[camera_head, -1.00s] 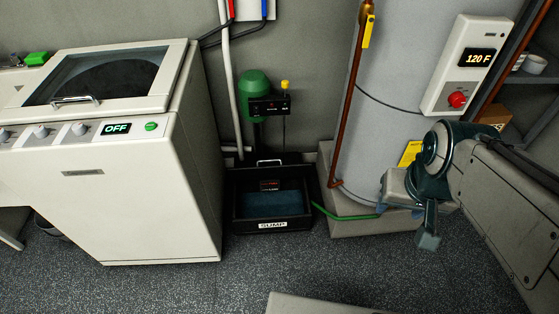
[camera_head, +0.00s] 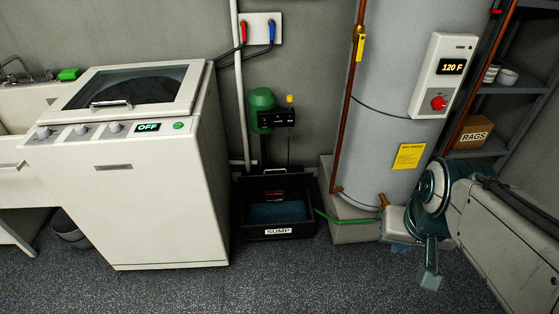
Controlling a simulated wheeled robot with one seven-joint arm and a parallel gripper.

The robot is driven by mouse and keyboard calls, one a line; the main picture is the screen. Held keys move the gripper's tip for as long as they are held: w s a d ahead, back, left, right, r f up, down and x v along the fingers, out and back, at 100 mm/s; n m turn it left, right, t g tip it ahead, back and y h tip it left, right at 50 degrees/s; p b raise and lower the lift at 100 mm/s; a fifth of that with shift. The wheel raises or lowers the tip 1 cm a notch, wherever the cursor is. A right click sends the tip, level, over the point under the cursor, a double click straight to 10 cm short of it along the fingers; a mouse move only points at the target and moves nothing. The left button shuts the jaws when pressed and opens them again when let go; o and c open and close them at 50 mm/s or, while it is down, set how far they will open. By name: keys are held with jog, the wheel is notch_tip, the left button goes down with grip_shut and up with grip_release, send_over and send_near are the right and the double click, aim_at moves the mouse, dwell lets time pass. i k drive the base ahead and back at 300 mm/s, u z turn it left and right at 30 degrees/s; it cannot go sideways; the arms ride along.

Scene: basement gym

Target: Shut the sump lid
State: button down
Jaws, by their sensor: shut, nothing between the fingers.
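The sump (camera_head: 277,233) is a black open box on the floor with a white "SUMP" label on its front. Dark blue water and a small red-marked part show inside it. Its black lid (camera_head: 301,182) stands raised at the back, with a pale handle at the top edge. The green pump (camera_head: 262,103) with a black control box rises behind it. My gripper (camera_head: 430,281) hangs fingers down over the floor at the right, well apart from the sump and in front of the water heater. It is shut and empty.
A white washer (camera_head: 130,205) stands left of the sump. The grey water heater (camera_head: 395,110) on its plinth stands to the right, with a copper pipe (camera_head: 349,105). A green hose (camera_head: 335,218) runs between sump and heater. The floor (camera_head: 300,280) in front is clear.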

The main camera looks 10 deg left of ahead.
aim_at(285, 180)
jog(key=z, duration=0.05)
jog(key=k, duration=0.55)
jog(key=u, duration=0.8)
jog(key=i, duration=1.8)
jog(key=z, duration=1.05)
jog(key=i, duration=0.25)
jog(key=z, duration=0.2)
